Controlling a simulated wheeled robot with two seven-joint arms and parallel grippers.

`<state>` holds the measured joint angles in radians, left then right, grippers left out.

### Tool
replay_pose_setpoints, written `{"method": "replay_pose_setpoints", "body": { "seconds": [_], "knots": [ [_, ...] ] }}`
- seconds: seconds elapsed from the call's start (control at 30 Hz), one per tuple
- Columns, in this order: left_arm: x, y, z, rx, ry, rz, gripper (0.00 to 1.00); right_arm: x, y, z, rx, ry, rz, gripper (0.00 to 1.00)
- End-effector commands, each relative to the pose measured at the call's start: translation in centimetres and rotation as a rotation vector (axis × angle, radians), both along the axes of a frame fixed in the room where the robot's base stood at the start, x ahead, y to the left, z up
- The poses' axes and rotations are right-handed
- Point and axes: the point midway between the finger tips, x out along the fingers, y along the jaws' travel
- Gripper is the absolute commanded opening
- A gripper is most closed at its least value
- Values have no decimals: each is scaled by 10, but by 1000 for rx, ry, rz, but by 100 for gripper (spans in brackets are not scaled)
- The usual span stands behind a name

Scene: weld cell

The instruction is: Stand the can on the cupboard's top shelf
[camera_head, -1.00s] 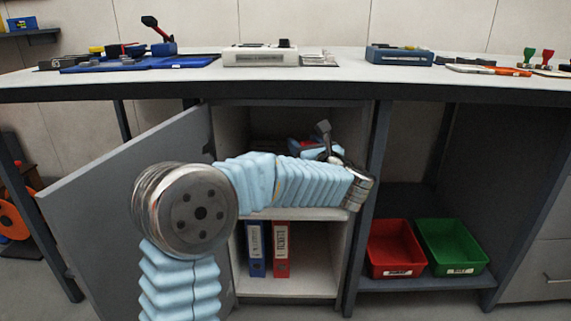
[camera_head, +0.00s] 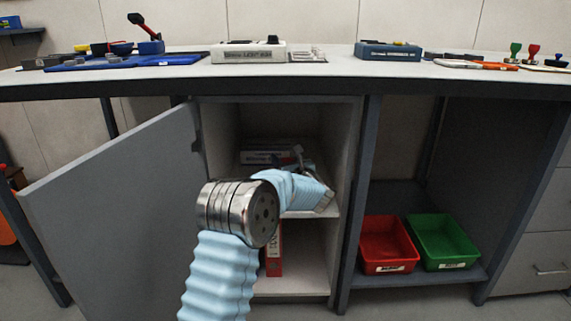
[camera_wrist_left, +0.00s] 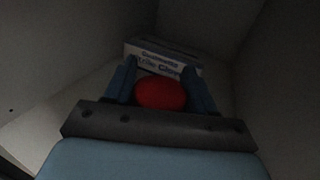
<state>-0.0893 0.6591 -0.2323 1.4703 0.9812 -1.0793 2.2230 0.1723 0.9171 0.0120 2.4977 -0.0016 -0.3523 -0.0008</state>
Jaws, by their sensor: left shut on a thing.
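The cupboard (camera_head: 349,150) stands under the bench with its grey door (camera_head: 115,205) swung open to the left. My left arm reaches into its upper compartment, above the top shelf (camera_head: 297,214). My left gripper (camera_head: 296,155) is mostly hidden by my own wrist in the head view. In the left wrist view, its two dark blue fingers (camera_wrist_left: 160,85) are shut on the can, whose round red end (camera_wrist_left: 160,94) shows between them. The rest of the can is hidden, and I cannot tell whether it touches the shelf. My right gripper is not in view.
A white labelled box (camera_head: 262,156) lies at the back of the upper compartment, and in the wrist view the box (camera_wrist_left: 165,57) is just beyond the can. A red binder (camera_head: 274,262) stands below. Red (camera_head: 387,246) and green (camera_head: 443,243) bins sit to the right.

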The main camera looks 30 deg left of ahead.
Motion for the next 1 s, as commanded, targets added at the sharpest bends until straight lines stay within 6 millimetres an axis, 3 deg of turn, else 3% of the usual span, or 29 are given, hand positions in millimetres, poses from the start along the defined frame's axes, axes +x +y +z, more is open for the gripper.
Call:
{"method": "replay_pose_setpoints", "body": {
  "seconds": [0.43,0.47,0.6,1.0],
  "knots": [
    [0,0,-9,0,-3,0,0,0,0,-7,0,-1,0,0],
    [0,0,-8,0,-1,0,59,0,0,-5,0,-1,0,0],
    [0,0,-8,0,-1,0,80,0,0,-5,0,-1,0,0],
    [-3,-4,-5,-1,-2,-1,80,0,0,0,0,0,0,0]
  ]
}}
